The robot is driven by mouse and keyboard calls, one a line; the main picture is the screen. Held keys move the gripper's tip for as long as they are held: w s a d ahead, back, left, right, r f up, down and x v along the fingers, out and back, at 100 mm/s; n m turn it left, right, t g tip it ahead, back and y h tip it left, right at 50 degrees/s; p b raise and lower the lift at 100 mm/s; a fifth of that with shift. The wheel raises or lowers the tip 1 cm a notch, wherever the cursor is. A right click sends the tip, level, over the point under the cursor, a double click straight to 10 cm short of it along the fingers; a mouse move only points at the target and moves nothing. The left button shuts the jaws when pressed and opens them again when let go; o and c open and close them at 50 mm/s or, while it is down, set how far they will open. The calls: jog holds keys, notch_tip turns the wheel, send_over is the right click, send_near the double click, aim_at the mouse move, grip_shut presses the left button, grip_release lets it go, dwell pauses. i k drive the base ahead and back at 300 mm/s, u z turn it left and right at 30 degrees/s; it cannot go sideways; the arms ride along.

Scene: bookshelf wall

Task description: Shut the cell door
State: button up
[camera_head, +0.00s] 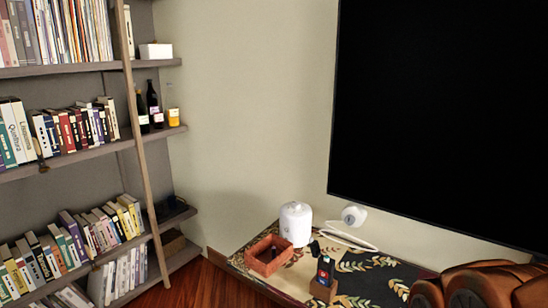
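No cell door can be made out in the head view. The nearest candidates are the compartments of the tall bookshelf (90,152) at left, which look open-fronted, with no door that I can recognise.
A low table (355,262) bears a reddish open box (268,256), a white canister (296,223), a white round device (354,215) and a small holder (322,287). A large black screen (445,120) hangs above. Brown rounded shapes (485,287) fill the lower right. Wooden floor (205,285) shows between shelf and table.

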aim_at(314, 245)
jog(key=u, duration=0.2)
jog(key=k, duration=0.2)
jog(key=u, duration=1.05)
jog(key=i, duration=0.5)
